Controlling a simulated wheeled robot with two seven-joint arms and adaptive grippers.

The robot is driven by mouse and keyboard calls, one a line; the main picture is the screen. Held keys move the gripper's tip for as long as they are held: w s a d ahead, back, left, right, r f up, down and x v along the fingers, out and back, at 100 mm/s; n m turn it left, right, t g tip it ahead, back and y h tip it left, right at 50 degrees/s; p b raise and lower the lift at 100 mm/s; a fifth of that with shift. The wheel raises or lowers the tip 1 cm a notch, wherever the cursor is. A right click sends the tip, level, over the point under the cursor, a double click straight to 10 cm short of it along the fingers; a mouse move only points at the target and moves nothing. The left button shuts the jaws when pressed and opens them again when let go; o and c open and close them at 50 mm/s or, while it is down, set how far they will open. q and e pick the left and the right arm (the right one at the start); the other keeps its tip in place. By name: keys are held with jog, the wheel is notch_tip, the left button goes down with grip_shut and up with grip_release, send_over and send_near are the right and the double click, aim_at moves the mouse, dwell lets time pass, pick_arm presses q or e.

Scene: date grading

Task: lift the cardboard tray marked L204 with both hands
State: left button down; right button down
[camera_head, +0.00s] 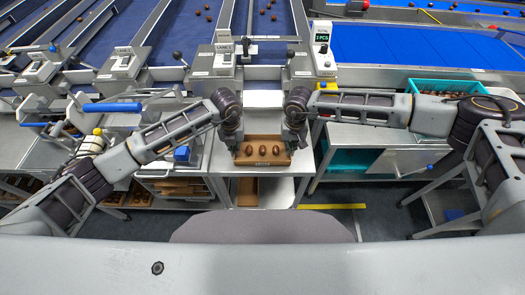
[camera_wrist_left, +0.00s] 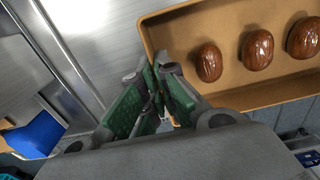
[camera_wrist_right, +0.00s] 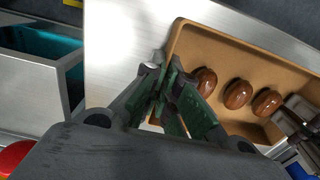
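The brown cardboard tray (camera_head: 263,163) sits at the front centre of the steel bench in the head view, with three brown dates in it. The mark on its front wall is too small to read surely. My left gripper (camera_head: 233,138) is at its left end, and my right gripper (camera_head: 292,138) is at its right end. In the left wrist view, the green-padded fingers (camera_wrist_left: 152,80) close on the tray's end wall (camera_wrist_left: 148,40). In the right wrist view, the fingers (camera_wrist_right: 163,82) likewise close on the opposite end wall (camera_wrist_right: 174,42). The pinched parts of the wall are hidden.
The bare steel bench top (camera_head: 262,122) lies behind and around the tray. A small white panel (camera_head: 263,98) stands behind it. A teal crate of dates (camera_head: 445,86) is on the right, and conveyor lanes run along the back. A shelf (camera_head: 275,190) is below.

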pick_arm(q)
jog(key=shift+r, duration=0.15)
pick_arm(e)
jog(key=shift+r, duration=0.15)
